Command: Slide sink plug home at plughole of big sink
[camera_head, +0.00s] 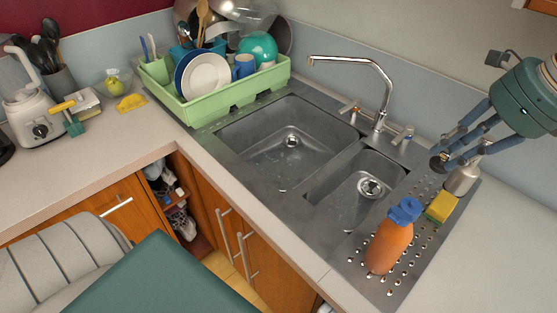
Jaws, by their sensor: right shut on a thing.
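The big sink (262,160) is the left, larger basin of the steel sink unit. Its plughole (291,141) shows as a bright ring with a dark centre, uncovered. My right gripper (448,155) comes in from the right edge, above the drainboard and to the right of both basins. It is shut on a small dark round thing that looks like the sink plug (437,163); the fingers partly hide it. The held thing is well apart from the big sink's plughole. My left gripper is not in view.
The tap (384,85) and its handles stand behind the basins. The small sink (355,185) lies between gripper and big sink. An orange bottle (388,245), yellow sponge (441,207) and silver container (462,179) crowd the drainboard. A green dish rack (222,100) stands behind left.

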